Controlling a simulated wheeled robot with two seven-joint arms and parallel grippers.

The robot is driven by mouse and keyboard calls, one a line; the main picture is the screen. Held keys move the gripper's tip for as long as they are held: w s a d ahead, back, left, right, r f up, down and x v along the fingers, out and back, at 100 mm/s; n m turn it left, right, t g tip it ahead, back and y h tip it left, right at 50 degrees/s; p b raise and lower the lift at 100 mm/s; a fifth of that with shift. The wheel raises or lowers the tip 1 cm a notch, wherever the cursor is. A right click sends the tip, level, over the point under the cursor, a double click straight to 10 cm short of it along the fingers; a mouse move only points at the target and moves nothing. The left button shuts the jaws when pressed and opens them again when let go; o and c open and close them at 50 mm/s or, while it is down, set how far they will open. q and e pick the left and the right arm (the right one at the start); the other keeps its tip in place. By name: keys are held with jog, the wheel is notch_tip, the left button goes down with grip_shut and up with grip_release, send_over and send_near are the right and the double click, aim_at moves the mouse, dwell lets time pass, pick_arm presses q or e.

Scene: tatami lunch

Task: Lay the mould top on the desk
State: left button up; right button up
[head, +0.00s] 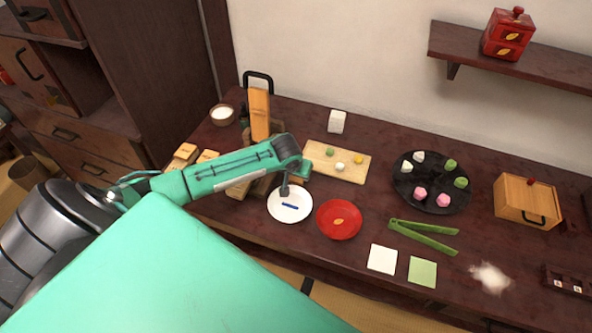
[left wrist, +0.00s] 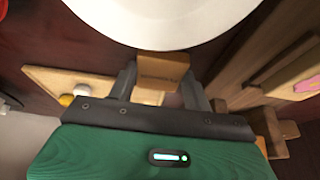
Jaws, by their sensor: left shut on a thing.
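My left gripper (head: 285,188) is over the back edge of the white plate (head: 290,209) on the dark desk (head: 350,262). In the left wrist view my left gripper (left wrist: 160,80) is shut on a small light-wood block (left wrist: 163,68), which looks like the mould top. The white plate (left wrist: 165,20) lies just beyond the block in that view. I cannot tell whether the block touches anything below. In the head view the block is hidden or too small to make out. My right gripper is not in view.
A wooden board (head: 322,167) with small sweets lies behind the gripper. A red plate (head: 339,220), green tongs (head: 423,236) and a black plate (head: 408,191) are to the right. Wooden blocks (head: 185,154) and a wooden stand (head: 259,115) are on the left.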

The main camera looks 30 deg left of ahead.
pick_arm(q)
jog(key=shift+f, duration=0.1)
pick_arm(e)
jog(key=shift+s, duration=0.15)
pick_arm(q)
jog(key=shift+f, duration=0.1)
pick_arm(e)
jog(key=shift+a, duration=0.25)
pick_arm(q)
jog(key=o, duration=1)
jog(key=shift+c, duration=0.2)
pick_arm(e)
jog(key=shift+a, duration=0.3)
pick_arm(q)
jog(key=shift+s+r, duration=0.1)
jog(key=shift+r, duration=0.4)
jog(key=v, duration=1.1)
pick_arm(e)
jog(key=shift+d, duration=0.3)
